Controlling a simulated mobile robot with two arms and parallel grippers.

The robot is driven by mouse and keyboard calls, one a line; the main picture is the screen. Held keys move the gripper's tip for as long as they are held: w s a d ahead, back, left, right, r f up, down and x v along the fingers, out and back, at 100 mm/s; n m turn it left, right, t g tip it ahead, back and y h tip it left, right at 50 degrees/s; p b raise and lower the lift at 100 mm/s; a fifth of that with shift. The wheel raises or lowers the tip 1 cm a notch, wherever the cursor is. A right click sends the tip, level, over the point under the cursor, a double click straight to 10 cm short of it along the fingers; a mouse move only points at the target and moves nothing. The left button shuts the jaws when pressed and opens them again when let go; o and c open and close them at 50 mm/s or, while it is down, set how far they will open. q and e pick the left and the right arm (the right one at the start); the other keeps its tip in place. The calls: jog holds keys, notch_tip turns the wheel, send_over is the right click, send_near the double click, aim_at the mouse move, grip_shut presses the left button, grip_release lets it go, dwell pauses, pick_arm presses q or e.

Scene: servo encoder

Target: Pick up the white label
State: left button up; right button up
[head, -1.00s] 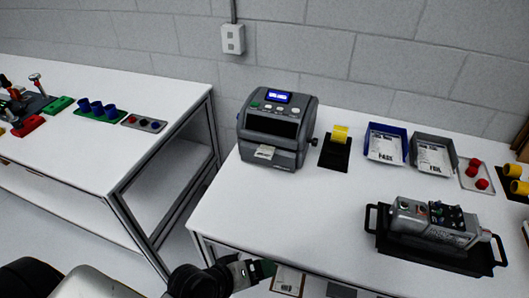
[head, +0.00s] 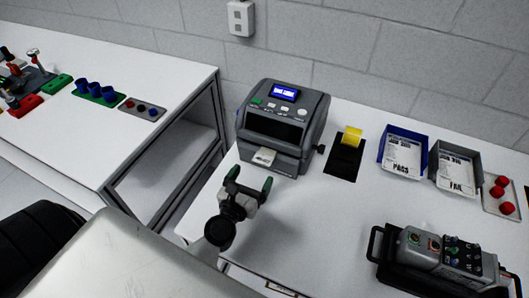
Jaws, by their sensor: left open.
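The white label (head: 263,157) sticks out of the front slot of the grey label printer (head: 283,125), which stands at the back left of the white table. My left gripper (head: 251,179) is just in front of the printer, over the table's left edge, with its two dark green-tipped fingers spread apart and nothing between them. The fingers point toward the printer, and the label lies a little beyond them, apart from them. My right gripper does not show.
Right of the printer stand a yellow roll on a black pad (head: 346,158), a blue PASS tray (head: 402,152) and a grey FAIL tray (head: 455,167). A grey device in a black tray (head: 440,262) sits at the front right. The table's middle is clear.

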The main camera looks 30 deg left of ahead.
aim_at(263, 158)
pick_arm(q)
jog(key=w, duration=0.2)
jog(key=w+p, duration=0.1)
jog(key=w, duration=0.4)
jog(key=shift+w+a+f, duration=0.25)
jog(key=shift+w+f, duration=0.1)
jog(key=shift+w, duration=0.1)
jog(key=shift+c, duration=0.6)
jog(key=shift+s, duration=0.1)
jog(key=c, duration=0.9)
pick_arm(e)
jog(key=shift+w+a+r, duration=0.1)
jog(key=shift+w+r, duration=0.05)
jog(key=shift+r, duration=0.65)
